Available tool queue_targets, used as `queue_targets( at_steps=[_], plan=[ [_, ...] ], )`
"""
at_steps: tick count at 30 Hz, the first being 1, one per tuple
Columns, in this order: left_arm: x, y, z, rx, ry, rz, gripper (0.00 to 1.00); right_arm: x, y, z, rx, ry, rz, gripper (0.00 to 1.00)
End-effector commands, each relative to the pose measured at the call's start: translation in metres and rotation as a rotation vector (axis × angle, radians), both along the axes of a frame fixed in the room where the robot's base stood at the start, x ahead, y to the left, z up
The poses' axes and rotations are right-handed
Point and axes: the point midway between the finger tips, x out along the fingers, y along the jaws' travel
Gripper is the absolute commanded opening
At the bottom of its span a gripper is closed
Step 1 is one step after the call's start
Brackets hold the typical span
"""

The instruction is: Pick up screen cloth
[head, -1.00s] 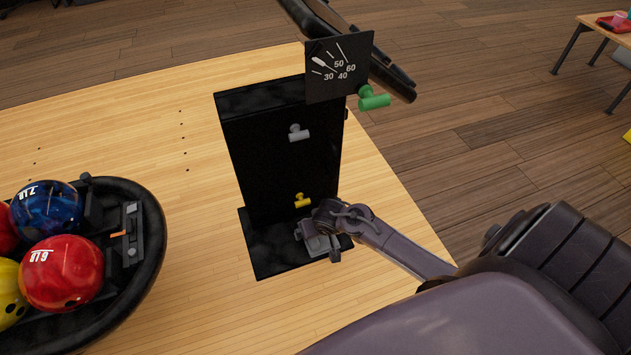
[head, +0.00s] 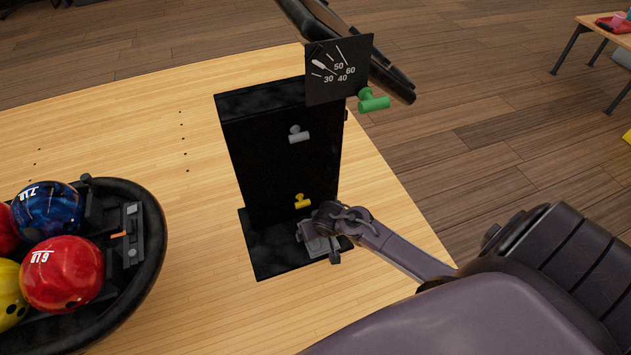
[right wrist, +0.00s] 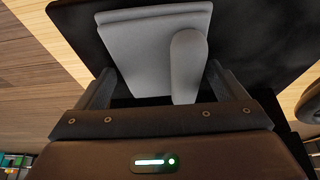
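No thing that is plainly a cloth shows in the head view. In the right wrist view a light grey flat piece (right wrist: 150,45) with a rounded grey bar (right wrist: 188,65) lies between the fingers of my right gripper (right wrist: 158,75). I cannot tell whether this is the screen cloth. The fingers stand wide apart on either side of it, and no firm grip shows. In the head view my right gripper (head: 318,243) is low over the black stand's base (head: 272,262), in front of its upright panel.
The black upright panel (head: 265,150) carries a grey knob (head: 299,134), a yellow knob (head: 302,201), a green knob (head: 373,101) and a dial plate (head: 339,70). A black ball rack (head: 150,270) with several bowling balls stands at left. Wooden floor between is clear.

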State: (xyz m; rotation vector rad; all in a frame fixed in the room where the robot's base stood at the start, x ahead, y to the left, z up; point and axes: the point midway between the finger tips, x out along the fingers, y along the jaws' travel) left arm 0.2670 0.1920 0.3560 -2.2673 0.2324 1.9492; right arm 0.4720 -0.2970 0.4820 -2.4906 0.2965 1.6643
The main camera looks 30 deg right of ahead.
Motion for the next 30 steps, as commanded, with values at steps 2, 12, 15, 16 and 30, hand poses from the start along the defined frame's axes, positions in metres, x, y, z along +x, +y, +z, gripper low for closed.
queue_targets(
  at_steps=[2,12,15,16,30],
  plan=[
    [0.0,0.0,0.0,0.0,0.0,0.0,1.0,0.0,0.0,0.0,0.0,0.0,0.0,0.8],
    [0.0,0.0,0.0,0.0,0.0,0.0,1.0,0.0,0.0,0.0,0.0,0.0,0.0,0.59],
    [0.0,0.0,-0.001,0.0,0.0,0.0,1.0,0.0,0.0,0.001,0.0,-0.001,0.0,0.59],
    [0.0,0.0,-0.001,0.0,0.0,0.0,1.0,0.0,0.0,0.001,0.0,-0.001,0.0,0.59],
    [-0.034,0.014,-0.033,0.01,0.0,0.013,1.0,-0.004,0.002,0.068,0.002,-0.003,-0.001,0.59]
  ],
)
